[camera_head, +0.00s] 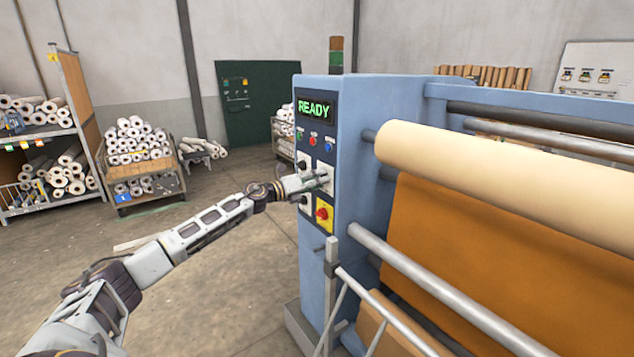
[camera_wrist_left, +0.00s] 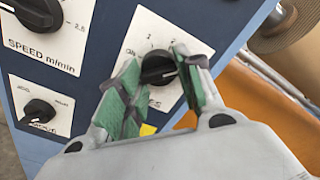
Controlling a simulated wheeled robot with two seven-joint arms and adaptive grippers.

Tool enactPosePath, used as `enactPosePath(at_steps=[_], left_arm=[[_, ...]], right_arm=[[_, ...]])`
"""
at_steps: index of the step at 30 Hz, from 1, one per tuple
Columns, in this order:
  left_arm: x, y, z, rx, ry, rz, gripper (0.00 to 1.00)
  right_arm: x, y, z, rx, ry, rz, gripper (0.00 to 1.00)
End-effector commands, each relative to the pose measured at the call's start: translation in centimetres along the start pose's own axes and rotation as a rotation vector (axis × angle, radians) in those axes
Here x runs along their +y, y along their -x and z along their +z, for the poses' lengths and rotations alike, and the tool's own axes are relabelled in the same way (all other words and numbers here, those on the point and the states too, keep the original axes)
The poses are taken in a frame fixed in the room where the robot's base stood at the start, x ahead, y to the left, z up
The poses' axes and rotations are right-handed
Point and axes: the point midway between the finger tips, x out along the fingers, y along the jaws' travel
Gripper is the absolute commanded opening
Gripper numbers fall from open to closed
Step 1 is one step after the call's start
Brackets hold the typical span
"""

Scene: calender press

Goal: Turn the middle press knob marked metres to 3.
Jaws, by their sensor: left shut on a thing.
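The metres knob (camera_wrist_left: 158,69) is black and round, on a white plate (camera_wrist_left: 146,28) with the numbers 1 and 2 showing along its top. My left gripper (camera_wrist_left: 160,78) has its green-padded fingers on either side of this knob and is shut on it. The fingers hide part of the plate, including most of the lower lettering and the right side of the scale. I cannot tell exactly where the knob points. In the head view my left gripper (camera_head: 322,180) reaches the front panel and covers the knob there. My right gripper is not in view.
The blue press (camera_head: 345,110) has a lit READY display (camera_head: 314,108). A red emergency button (camera_head: 322,213) on yellow sits just below my gripper. A speed knob (camera_wrist_left: 38,10) and another knob (camera_wrist_left: 40,110) are to the left. A metal rail (camera_head: 440,290) runs along the right.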

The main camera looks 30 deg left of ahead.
Motion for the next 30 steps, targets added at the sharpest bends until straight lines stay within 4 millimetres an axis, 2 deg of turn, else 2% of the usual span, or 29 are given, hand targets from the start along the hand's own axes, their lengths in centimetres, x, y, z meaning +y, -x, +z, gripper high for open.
enactPosePath(at_steps=[4, 5, 9, 30], left_arm=[[0.13, -0.02, -0.35, 0.007, 0.002, 0.001, 0.12], [0.14, -0.02, -0.35, 0.007, 0.002, 0.001, 0.38], [0.11, -0.01, -0.26, 0.005, 0.002, 0.001, 0.56], [0.18, 0.73, -0.06, 0.001, 0.002, 0.002, 0.57]], right_arm=[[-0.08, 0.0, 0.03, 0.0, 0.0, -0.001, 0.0], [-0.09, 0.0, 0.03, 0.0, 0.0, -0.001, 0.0], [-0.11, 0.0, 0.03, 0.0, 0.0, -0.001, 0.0], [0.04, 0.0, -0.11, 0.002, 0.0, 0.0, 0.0]])
